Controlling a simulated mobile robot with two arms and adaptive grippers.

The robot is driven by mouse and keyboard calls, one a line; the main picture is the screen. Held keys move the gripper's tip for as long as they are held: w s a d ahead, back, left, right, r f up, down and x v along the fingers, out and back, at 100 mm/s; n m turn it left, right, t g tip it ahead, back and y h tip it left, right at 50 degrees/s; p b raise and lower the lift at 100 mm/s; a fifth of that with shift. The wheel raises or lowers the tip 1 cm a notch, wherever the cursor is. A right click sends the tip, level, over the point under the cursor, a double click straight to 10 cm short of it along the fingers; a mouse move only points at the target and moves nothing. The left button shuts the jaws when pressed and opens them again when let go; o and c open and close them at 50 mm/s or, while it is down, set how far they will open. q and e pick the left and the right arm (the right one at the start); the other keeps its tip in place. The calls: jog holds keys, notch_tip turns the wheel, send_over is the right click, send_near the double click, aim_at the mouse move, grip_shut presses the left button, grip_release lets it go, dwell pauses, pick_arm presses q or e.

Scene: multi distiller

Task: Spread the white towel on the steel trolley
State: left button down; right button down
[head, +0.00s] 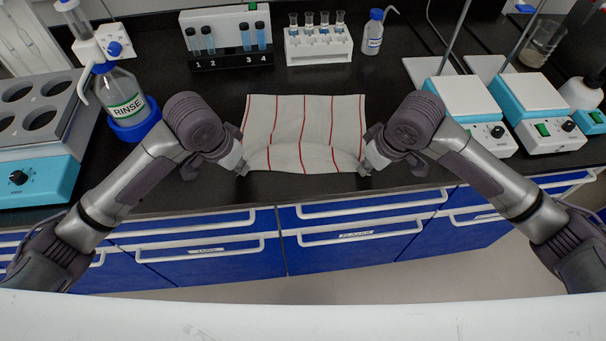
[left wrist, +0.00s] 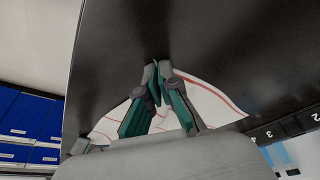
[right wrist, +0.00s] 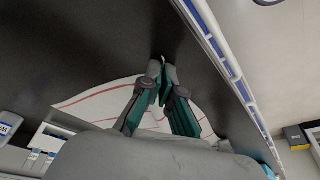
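The white towel (head: 303,120) with red stripes lies on the black bench top near its front edge in the head view. Its front part is bowed up in a curved fold between my grippers. My left gripper (head: 243,169) is shut on its front left corner. My right gripper (head: 364,169) is shut on its front right corner. The towel also shows behind the closed fingertips in the left wrist view (left wrist: 205,100) and the right wrist view (right wrist: 98,102). The pinched cloth is mostly hidden by the fingers. I cannot make out the steel trolley in any view.
A rinse bottle (head: 122,98) stands left of my left arm. Tube racks (head: 228,38) (head: 319,45) and a small bottle (head: 373,35) stand behind the towel. Hotplates (head: 470,100) (head: 535,100) stand at the right. Blue drawers (head: 355,240) with white handles are below the bench edge.

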pick_arm(q)
jog(key=shift+s+f, duration=0.1)
pick_arm(e)
jog(key=shift+s+f, duration=0.15)
jog(key=shift+f, duration=0.05)
dwell(0.4)
